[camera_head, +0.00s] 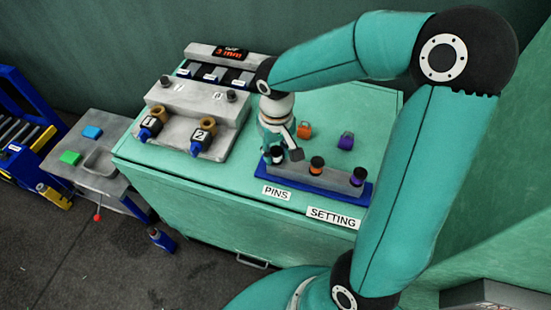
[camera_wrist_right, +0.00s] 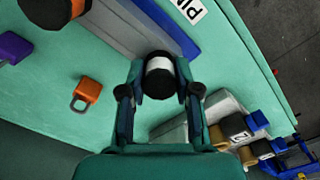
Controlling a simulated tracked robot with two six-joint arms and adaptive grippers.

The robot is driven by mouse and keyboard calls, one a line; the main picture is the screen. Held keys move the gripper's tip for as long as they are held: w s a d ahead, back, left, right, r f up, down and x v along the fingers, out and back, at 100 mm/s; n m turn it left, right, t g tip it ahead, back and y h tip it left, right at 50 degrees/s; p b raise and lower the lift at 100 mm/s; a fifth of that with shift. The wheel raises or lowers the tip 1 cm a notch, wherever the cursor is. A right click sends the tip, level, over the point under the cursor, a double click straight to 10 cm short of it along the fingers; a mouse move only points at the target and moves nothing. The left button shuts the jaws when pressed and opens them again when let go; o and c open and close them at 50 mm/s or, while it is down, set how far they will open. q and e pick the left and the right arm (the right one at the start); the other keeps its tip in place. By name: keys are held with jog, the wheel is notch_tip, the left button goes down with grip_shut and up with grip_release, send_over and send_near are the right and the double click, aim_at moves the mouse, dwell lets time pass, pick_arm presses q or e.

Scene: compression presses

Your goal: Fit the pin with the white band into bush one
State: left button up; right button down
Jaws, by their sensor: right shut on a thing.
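The pin with the white band (camera_wrist_right: 159,65) has dark ends and sits between the fingertips of my right gripper (camera_wrist_right: 160,90) in the wrist view. The right gripper (camera_head: 285,152) is shut on it in the head view, at the left end of the pin rack (camera_head: 334,177). The pin (camera_head: 277,149) is partly covered by the fingers; I cannot tell if its lower end is in the rack. Bush one (camera_head: 158,109) is a brass ring by the label 1, left of bush two (camera_head: 208,124). My left gripper is out of view.
Pins with orange (camera_head: 317,167) and purple (camera_head: 357,178) bands stand in the rack. An orange padlock (camera_head: 304,130) and a purple padlock (camera_head: 346,142) lie behind it. The grey press (camera_head: 196,103) stands at left. The green cabinet top (camera_head: 240,165) is clear between press and rack.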

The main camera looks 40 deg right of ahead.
jog(key=shift+r+p, duration=1.65)
jog(key=shift+r, duration=0.7)
jog(key=shift+r+p, duration=1.4)
jog(key=shift+r, duration=0.5)
